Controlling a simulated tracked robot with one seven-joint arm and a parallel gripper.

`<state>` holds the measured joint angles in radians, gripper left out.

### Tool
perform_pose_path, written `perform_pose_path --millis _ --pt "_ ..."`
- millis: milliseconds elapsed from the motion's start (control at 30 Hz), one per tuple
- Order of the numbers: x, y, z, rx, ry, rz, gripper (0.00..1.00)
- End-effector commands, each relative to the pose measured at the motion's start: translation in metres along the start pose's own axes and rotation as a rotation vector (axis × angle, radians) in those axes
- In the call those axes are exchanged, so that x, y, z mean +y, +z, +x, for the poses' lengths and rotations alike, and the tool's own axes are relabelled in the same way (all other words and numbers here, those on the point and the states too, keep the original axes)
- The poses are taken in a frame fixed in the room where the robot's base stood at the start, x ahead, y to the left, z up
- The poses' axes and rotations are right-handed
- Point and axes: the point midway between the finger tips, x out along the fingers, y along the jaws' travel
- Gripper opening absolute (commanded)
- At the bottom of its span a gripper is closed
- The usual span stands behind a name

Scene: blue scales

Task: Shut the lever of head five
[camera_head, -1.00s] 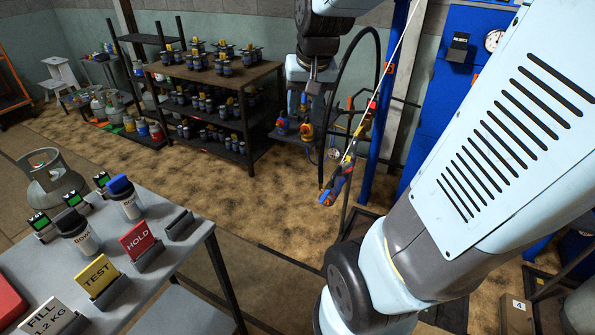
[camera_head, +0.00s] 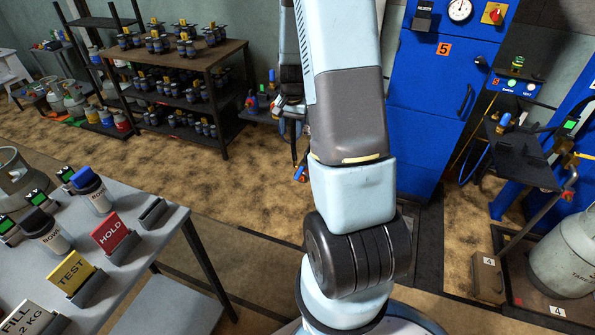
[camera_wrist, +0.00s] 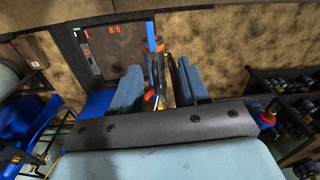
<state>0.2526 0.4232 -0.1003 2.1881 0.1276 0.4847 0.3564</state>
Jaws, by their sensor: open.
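The tall blue cabinet (camera_head: 432,105) with an orange number 5 plate (camera_head: 444,49) stands behind my arm, right of centre in the head view. A hanging filling head shows only as a small blue tip (camera_head: 300,173) left of my arm. In the wrist view a blue and orange fitting (camera_wrist: 152,45), apparently this head, lies ahead and between my fingers. Which part is its lever, and how it stands, I cannot tell. My gripper (camera_wrist: 158,78) is open, its two blue-grey fingers apart around the line of the fitting. Contact is unclear. In the head view my arm mostly hides my gripper.
A grey table (camera_head: 185,220) with sign cards and bottles stands at the left. A dark shelf rack (camera_head: 190,95) is behind it. A scale stand (camera_head: 520,160) and a grey gas cylinder (camera_head: 565,255) are at the right. Brown floor lies between.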

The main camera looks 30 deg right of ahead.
Motion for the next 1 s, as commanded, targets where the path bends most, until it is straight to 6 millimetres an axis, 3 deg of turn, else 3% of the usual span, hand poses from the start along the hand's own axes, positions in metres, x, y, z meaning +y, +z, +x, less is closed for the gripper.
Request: perform_pose_path --millis 33,200,567,1000 --pt "0.005 -0.004 0.016 -0.013 0.012 0.022 0.45" --pt "0.015 -0.014 0.049 -0.03 0.033 0.075 0.45" --pt "0.02 -0.016 0.08 -0.037 0.042 0.097 0.45" --pt "0.023 -0.014 0.146 -0.038 0.042 0.097 0.45"
